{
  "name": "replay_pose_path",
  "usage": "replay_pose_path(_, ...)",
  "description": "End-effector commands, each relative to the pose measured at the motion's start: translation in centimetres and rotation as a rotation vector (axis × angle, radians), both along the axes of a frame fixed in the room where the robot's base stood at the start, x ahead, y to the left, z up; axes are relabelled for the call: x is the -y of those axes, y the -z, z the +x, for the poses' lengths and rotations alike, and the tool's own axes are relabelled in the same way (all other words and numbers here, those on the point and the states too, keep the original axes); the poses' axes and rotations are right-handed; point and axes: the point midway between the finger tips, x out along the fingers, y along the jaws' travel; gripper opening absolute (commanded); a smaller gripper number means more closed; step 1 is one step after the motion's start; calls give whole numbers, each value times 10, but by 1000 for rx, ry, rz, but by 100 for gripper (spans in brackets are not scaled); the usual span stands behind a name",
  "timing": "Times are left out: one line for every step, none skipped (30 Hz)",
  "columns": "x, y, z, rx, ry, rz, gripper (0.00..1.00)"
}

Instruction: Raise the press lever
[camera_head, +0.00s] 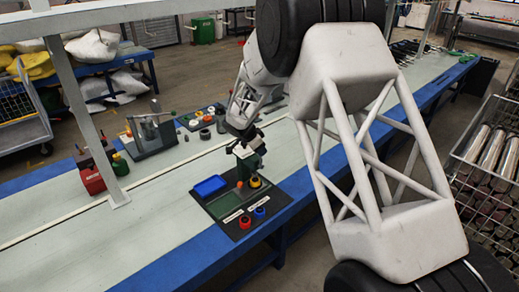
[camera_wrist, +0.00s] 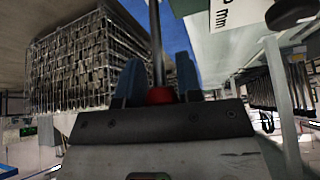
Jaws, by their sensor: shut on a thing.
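My gripper (camera_head: 244,146) is low over the near edge of the bench, just behind the dark work board. In the wrist view, its blue fingers (camera_wrist: 158,82) are shut around a thin dark rod with a red end (camera_wrist: 159,95). The rod looks like the press lever and runs up out of the picture. In the head view, a dark green block (camera_head: 252,162), perhaps part of the press, stands right under my gripper. My gripper hides most of it and the lever there. I cannot tell how far the lever is raised.
The dark board (camera_head: 232,225) carries a blue tray (camera_head: 210,186) and several red, yellow and blue round parts. A grey lever device (camera_head: 150,135) stands further left. A red container (camera_head: 91,180) stands by a frame post. The pale bench between is clear.

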Motion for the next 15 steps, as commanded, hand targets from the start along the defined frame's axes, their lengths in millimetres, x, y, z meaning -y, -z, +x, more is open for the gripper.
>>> replay_pose_path(-1,1,-1,-2,-1,0,0)
replay_pose_path(-1,1,-1,-2,-1,0,0)
replay_pose_path(-1,1,-1,-2,-1,0,0)
replay_pose_path(-1,1,-1,-2,-1,0,37)
replay_pose_path(-1,1,-1,-2,-1,0,42)
replay_pose_path(-1,1,-1,-2,-1,0,48)
replay_pose_path(-1,1,-1,-2,-1,0,51)
replay_pose_path(-1,1,-1,-2,-1,0,51)
replay_pose_path(-1,1,-1,-2,-1,0,51)
replay_pose_path(-1,1,-1,-2,-1,0,51)
replay_pose_path(-1,1,-1,-2,-1,0,51)
replay_pose_path(-1,1,-1,-2,-1,0,51)
replay_pose_path(-1,0,-1,-2,-1,0,51)
replay_pose_path(-1,0,-1,-2,-1,0,51)
replay_pose_path(-1,0,-1,-1,-2,0,51)
